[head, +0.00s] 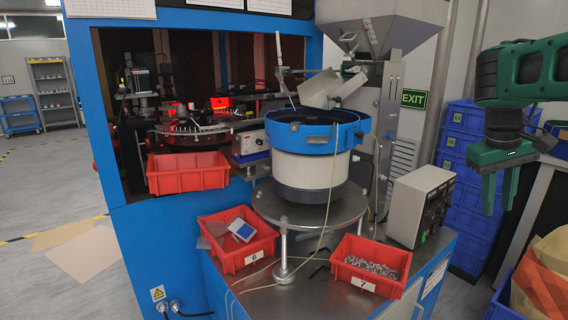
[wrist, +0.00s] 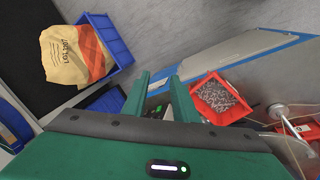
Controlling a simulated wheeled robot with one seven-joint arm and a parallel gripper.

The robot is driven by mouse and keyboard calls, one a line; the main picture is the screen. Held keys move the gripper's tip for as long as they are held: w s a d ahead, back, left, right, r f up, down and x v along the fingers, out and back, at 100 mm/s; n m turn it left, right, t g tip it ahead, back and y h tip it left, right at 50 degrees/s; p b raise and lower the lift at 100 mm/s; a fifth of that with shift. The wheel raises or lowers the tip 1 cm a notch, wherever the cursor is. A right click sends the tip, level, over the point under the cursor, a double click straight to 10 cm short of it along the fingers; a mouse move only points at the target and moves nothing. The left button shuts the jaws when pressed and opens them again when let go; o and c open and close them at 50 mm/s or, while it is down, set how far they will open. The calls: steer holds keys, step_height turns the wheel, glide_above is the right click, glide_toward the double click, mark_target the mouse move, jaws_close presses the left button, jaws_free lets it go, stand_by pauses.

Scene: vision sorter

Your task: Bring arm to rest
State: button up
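My gripper (head: 500,190) is at the right in the head view, green, with its fingers pointing down. It hangs in the air in front of stacked blue crates, to the right of the machine's worktop. In the wrist view my gripper (wrist: 160,88) shows two green fingers spread apart with nothing between them. The arm behind it is folded at the upper right of the head view.
Red bins numbered 6 (head: 240,256) and 7 (head: 367,280) sit on the metal worktop; bin 7 holds small metal parts. A grey control box (head: 419,208) stands behind. Blue crates (head: 466,215) are stacked right. A paper sack (wrist: 75,55) lies in a blue crate.

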steer(key=s+a+f+m+y, duration=0.1)
steer(key=s+f, duration=0.3)
steer(key=s, duration=0.4)
steer(key=s+a+f+m+y, duration=0.1)
steer(key=s+a+f+m, duration=0.2)
steer(key=s, duration=0.6)
steer(key=s+a+f+m+y, duration=0.1)
steer(key=s+a+f+m, duration=0.1)
steer(key=s+f, duration=0.5)
steer(key=shift+s+a+g, duration=0.4)
steer(key=shift+s, duration=0.25)
steer(key=shift+f, duration=0.1)
